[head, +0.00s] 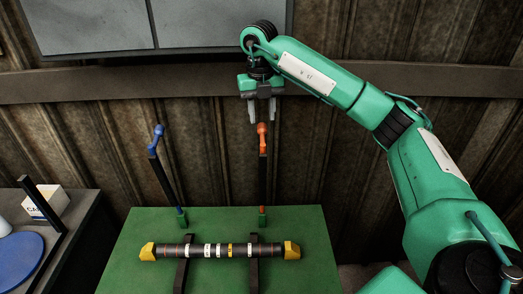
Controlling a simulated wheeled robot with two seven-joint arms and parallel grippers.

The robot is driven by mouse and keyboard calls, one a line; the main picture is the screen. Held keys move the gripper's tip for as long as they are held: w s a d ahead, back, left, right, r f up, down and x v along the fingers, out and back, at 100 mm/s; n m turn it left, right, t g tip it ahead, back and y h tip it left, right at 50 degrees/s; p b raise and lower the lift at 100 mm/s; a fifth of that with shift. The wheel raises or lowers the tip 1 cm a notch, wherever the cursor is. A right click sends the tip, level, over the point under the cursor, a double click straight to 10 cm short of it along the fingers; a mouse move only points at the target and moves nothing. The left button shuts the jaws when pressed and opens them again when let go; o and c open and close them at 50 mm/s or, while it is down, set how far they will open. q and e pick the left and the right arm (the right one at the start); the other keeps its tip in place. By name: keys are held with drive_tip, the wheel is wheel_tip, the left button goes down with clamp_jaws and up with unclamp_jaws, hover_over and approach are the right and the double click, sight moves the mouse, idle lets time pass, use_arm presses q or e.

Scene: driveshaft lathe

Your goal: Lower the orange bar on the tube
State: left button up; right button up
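The orange bar (262,165) is a dark bar with an orange end piece (262,136) on top, standing upright from a green foot at the back of the green table (125,270). The tube (200,251) is dark with white and yellow bands and yellow ends. It lies across two dark supports in front of the bar. My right gripper (262,117) points down with its fingers apart, just above or around the top of the orange end piece; contact cannot be told. My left gripper is not in view.
A blue-tipped bar (161,170) stands raised and tilted left of the orange one. A dark side table (85,225) at the left carries a white box (45,204) and a blue disc (18,256). A corrugated wall with a ledge (130,84) is behind.

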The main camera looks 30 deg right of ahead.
sight(263, 153)
drive_tip(key=shift+f, duration=0.65)
wheel_tip(263, 153, down, 12)
drive_tip(key=p, duration=0.3)
drive_tip(key=shift+s+d+f+p, duration=0.1)
drive_tip(key=shift+d+f+p, duration=0.1)
drive_tip(key=shift+p, duration=0.2)
clamp_jaws()
